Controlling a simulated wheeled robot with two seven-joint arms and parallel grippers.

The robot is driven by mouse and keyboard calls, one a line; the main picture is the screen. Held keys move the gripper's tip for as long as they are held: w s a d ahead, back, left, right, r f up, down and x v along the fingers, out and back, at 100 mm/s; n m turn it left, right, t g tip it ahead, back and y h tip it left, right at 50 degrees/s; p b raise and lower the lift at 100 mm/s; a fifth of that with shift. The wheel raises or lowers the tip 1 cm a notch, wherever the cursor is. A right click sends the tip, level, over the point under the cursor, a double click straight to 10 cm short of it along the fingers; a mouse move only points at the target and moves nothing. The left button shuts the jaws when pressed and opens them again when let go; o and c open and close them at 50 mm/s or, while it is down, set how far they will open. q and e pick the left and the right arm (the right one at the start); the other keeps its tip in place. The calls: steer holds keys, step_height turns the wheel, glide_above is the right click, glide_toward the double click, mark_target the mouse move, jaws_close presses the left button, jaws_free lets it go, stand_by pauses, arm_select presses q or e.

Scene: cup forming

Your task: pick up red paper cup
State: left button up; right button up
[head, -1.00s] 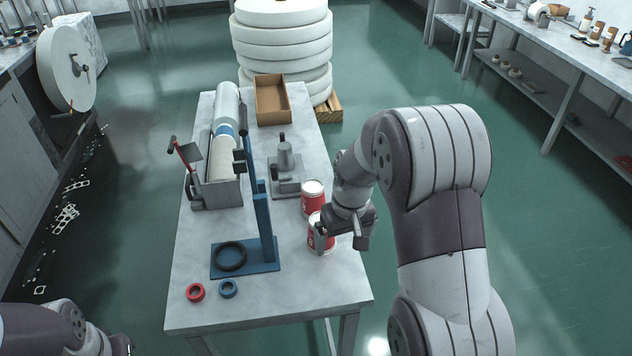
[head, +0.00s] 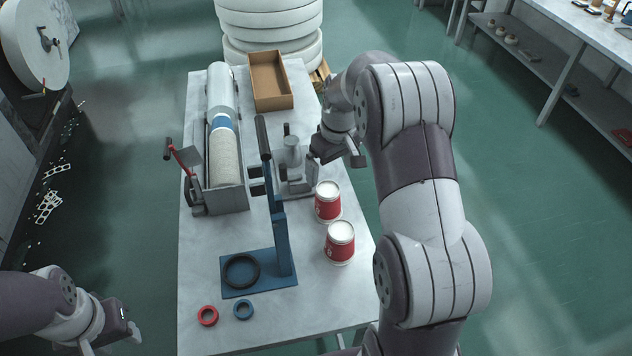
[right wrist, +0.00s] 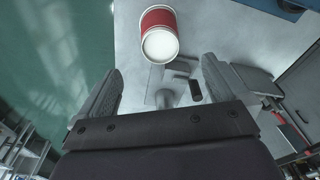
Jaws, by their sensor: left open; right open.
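Two red-and-white cups stand upright on the white table. The farther cup (head: 328,207) is beside a grey metal fixture (head: 294,172), and the nearer cup (head: 340,248) is close to the table's right edge. My right gripper (head: 338,158) is open and empty, above the table beyond both cups. One cup (right wrist: 158,22) shows at the top of the right wrist view, past the fingertips and not between them; which of the two it is I cannot tell. My left gripper (head: 112,342) is open at the lower left, off the table, partly cut by the frame edge.
A blue stand (head: 283,235) with a black ring rises left of the cups. A red ring (head: 207,316) and a blue ring (head: 243,310) lie in front. A roller device (head: 228,200) and a cardboard box (head: 270,82) stand farther back. The front right of the table is clear.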

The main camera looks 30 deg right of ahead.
mark_target(327, 198)
steer(key=f+p, duration=0.1)
steer(key=f, duration=0.2)
steer(key=f+p, duration=0.2)
steer(key=f, duration=0.2)
steer(key=w+f+p, duration=0.1)
steer(key=f, duration=0.3)
steer(key=shift+a+f, duration=0.1)
steer(key=shift+f, duration=0.4)
steer(key=shift+s, duration=0.15)
steer(key=c, duration=1.1)
